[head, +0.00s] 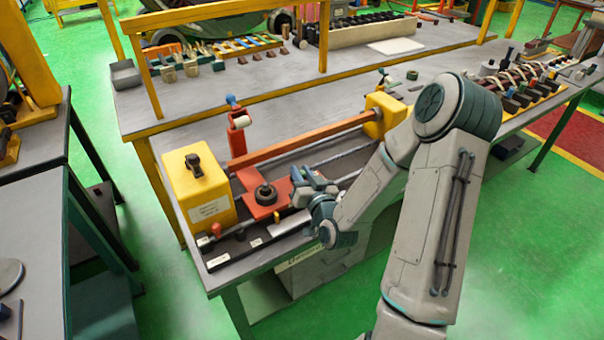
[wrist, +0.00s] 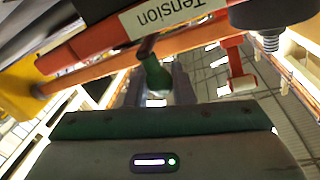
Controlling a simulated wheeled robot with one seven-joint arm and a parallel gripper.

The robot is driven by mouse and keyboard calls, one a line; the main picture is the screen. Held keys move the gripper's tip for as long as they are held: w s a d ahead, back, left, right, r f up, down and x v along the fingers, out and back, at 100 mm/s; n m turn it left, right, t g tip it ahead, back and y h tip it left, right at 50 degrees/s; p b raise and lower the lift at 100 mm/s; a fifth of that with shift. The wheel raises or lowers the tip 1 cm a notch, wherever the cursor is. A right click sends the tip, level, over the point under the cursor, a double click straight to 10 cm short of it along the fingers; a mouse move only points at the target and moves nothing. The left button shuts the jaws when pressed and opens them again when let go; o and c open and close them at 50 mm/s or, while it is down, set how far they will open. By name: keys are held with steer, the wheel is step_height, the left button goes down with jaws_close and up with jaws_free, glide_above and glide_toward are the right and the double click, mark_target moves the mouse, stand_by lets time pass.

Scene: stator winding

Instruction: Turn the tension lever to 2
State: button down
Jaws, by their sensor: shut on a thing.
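In the wrist view the tension lever (wrist: 157,76) has a green grip on a dark stem, below a cream label (wrist: 165,15) reading "Tension" on a red part. My gripper (wrist: 158,88) is shut on the green grip, one finger on each side. In the head view my gripper (head: 307,182) is at the right side of the red carriage (head: 262,206), which carries a dark round knob (head: 265,193). The lever is hidden there behind my gripper. No scale numbers are readable, so I cannot tell the lever's setting.
A yellow box (head: 200,190) with a black handle stands left of the carriage, and another yellow block (head: 386,115) stands right. An orange bar (head: 305,143) runs between them behind my gripper. A red post (head: 237,137) with a white roller rises nearby. Wound parts (head: 515,85) lie far right.

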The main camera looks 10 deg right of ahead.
steer(key=shift+d+y, duration=0.15)
steer(key=shift+y, duration=0.15)
steer(key=shift+w+d+f+n+g+y+b, duration=0.1)
steer(key=shift+d+n+g+y+b, duration=0.1)
steer(key=shift+n+y+b, duration=0.35)
steer(key=shift+w+d+n+g+y+b, duration=0.1)
steer(key=shift+n+g+y+b, duration=0.15)
steer(key=shift+n+y, duration=0.3)
steer(key=y, duration=0.1)
steer(key=n+g+y, duration=0.1)
steer(key=shift+w+d+y, duration=0.15)
steer(key=shift+d+y, duration=0.05)
steer(key=shift+y, duration=0.1)
steer(key=shift+w+d+n+g+y, duration=0.15)
steer(key=shift+n+g+y, duration=0.45)
steer(key=shift+n+y, duration=0.2)
steer(key=shift+w+d+n+g+y, duration=0.1)
steer(key=shift+w+n+g+y, duration=0.1)
steer(key=shift+n+g+y, duration=0.55)
steer(key=shift+w+d+n+g+y, duration=0.15)
steer(key=shift+n+g+y, duration=0.45)
steer(key=shift+y, duration=0.35)
steer(key=shift+n, duration=0.25)
steer(key=c, duration=1.3)
jaws_free()
